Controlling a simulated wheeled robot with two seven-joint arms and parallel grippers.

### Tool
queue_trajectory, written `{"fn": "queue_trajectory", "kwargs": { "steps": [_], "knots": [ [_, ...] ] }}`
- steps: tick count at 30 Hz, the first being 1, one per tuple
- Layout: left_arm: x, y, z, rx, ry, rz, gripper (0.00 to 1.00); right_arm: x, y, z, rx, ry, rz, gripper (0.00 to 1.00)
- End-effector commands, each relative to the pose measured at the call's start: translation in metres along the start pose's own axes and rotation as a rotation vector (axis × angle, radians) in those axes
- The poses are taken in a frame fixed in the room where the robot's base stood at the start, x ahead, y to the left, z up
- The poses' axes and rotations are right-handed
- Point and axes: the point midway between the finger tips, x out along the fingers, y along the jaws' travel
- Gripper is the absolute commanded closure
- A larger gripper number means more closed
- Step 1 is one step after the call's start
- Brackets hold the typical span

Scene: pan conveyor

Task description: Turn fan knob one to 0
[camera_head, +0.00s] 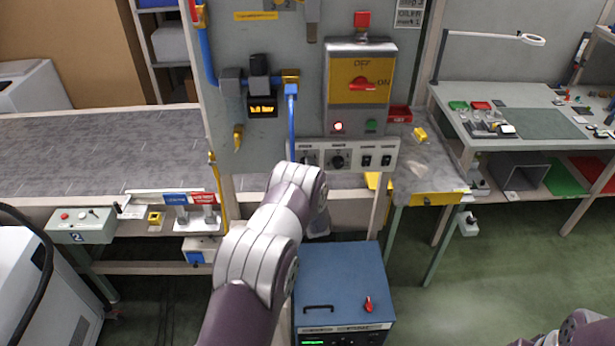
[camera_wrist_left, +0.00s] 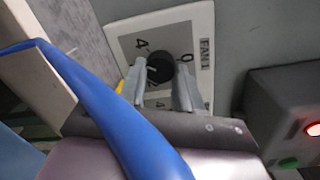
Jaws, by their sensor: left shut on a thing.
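The fan knob one (camera_wrist_left: 160,67) is a round black knob on a grey dial plate marked FAN 1, in the left wrist view. A "4" shows to its upper left and a "0" to its right. I cannot tell clearly where its pointer stands. My left gripper (camera_wrist_left: 159,82) has its two grey fingers on either side of the knob, shut on it. In the head view the knob panel (camera_head: 376,148) sits low on the grey board, and my left arm hides the gripper and part of the first knob. My right gripper is out of view.
A second black knob (camera_head: 338,161) and two switches are right of the first. Above is a box with a red OFF/ON handle (camera_head: 362,84). A blue hose (camera_wrist_left: 95,100) crosses the left wrist view close to my gripper. A blue cabinet (camera_head: 342,280) stands below.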

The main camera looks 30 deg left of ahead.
Motion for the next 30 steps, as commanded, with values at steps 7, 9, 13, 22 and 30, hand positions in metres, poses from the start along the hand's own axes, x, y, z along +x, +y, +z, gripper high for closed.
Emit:
{"fn": "queue_trajectory", "kwargs": {
  "steps": [7, 9, 13, 22, 30],
  "knots": [
    [0.000, 0.004, -0.001, -0.232, 0.012, 0.010, 0.96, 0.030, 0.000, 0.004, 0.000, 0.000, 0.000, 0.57],
    [0.000, 0.004, -0.001, -0.299, 0.016, 0.014, 0.96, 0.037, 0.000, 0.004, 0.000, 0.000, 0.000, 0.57],
    [0.000, 0.003, 0.000, -0.422, 0.022, 0.019, 0.96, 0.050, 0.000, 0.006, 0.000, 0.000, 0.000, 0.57],
    [0.000, 0.003, 0.001, -0.705, 0.038, 0.033, 0.96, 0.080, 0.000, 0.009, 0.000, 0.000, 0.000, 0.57],
    [0.000, 0.004, 0.001, -0.961, 0.053, 0.046, 0.96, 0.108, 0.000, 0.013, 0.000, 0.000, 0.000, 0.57]
  ]
}}
